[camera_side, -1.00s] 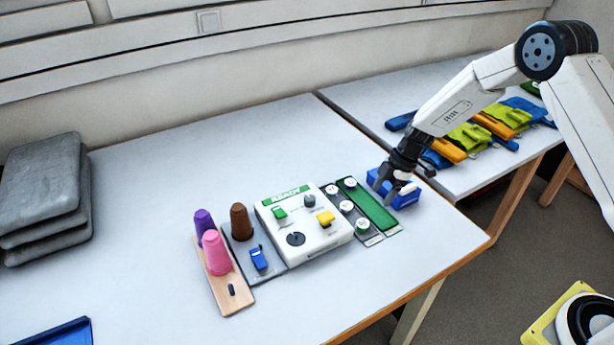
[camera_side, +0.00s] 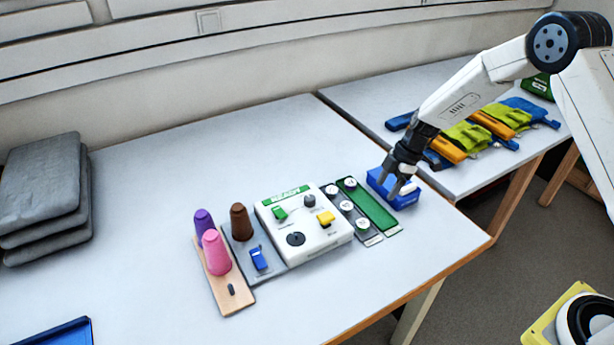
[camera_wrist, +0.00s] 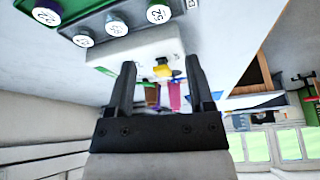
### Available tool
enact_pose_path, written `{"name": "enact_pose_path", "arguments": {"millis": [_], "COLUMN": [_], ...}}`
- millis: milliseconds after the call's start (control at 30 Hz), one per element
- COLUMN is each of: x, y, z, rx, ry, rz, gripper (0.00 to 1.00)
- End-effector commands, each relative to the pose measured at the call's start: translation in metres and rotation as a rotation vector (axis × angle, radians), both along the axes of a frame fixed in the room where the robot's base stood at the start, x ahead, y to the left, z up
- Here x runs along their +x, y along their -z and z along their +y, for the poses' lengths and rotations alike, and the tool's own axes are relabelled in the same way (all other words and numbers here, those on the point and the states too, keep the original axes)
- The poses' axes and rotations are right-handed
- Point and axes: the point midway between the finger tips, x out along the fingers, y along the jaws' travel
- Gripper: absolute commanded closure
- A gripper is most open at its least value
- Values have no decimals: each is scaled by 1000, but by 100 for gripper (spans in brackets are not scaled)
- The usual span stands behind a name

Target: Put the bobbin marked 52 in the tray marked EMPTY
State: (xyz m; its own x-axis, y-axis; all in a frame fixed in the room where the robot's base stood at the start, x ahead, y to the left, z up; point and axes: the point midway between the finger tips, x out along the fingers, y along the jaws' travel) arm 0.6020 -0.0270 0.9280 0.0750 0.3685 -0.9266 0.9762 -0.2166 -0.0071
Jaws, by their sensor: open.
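The bobbin marked 52 (camera_wrist: 158,13) is a white-topped disc at the end of the grey tray, near that tray's label, in the wrist view. In the side view it appears to be the front bobbin (camera_side: 362,223) of the grey tray (camera_side: 369,237). A green tray (camera_side: 377,208) lies alongside with one bobbin (camera_side: 351,184) at its far end. The tray labels are too small to read, so I cannot tell which says EMPTY. My gripper (camera_side: 392,190) is open over the blue box, right of both trays. Its two fingers (camera_wrist: 160,64) stand apart with nothing gripped between them.
The blue box (camera_side: 410,200) stands right of the trays, near the table edge. A white READY device (camera_side: 325,240) stands left of them. Purple, pink (camera_side: 216,254) and brown (camera_side: 240,223) cones stand farther left. Clear table lies behind and in front.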

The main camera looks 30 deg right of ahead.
Motion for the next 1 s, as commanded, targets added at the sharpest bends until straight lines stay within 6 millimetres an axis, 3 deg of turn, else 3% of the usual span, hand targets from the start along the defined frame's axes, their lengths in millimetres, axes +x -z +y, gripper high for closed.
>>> {"name": "enact_pose_path", "arguments": {"millis": [367,1000], "x": [-35,-140], "y": [-33,-91], "z": [8,22], "rx": [-77,-176], "ry": [250,932], "rz": [86,147], "gripper": [32,32]}}
